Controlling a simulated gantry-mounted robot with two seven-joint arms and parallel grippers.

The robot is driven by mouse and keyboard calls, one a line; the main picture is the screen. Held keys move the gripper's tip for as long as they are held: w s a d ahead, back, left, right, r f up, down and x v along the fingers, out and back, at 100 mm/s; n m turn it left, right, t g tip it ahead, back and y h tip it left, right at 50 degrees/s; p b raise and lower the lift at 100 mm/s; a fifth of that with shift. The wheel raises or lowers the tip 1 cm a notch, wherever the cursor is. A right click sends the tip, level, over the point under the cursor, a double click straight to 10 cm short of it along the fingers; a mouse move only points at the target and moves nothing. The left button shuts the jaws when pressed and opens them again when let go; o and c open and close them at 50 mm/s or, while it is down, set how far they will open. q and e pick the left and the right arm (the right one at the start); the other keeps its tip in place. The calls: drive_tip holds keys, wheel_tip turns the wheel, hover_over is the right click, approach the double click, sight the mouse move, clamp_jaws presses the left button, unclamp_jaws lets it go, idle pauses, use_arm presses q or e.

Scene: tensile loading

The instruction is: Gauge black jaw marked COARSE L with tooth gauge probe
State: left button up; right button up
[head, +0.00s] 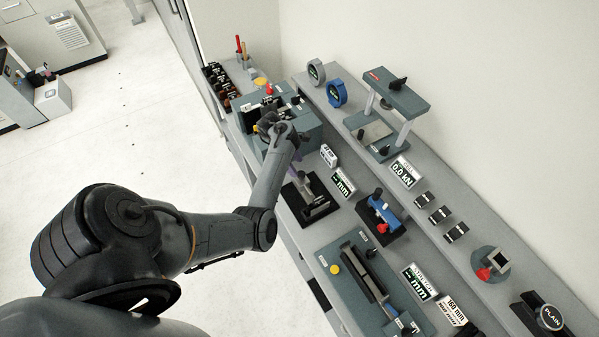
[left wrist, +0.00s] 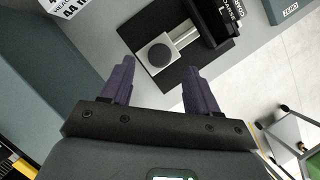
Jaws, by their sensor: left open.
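My left gripper (head: 300,140) is beside the grey-green machine box, partly hidden by my own arm. In the left wrist view its two purple fingers (left wrist: 158,68) are spread apart with nothing between them. The base appears to be the black plate (head: 325,208) in the head view. My right gripper is not visible.
A white mm display (head: 343,184) stands beside the plate. A blue device (head: 384,212) is to its right, and a grey-green base with a yellow button (head: 334,269) is nearer. The machine box (head: 304,122) is behind. Open floor lies left of the bench.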

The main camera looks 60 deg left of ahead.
sight(301, 174)
use_arm(q)
drive_tip(key=shift+b+x, duration=0.35)
drive_tip(key=shift+x, duration=1.95)
clamp_jaws()
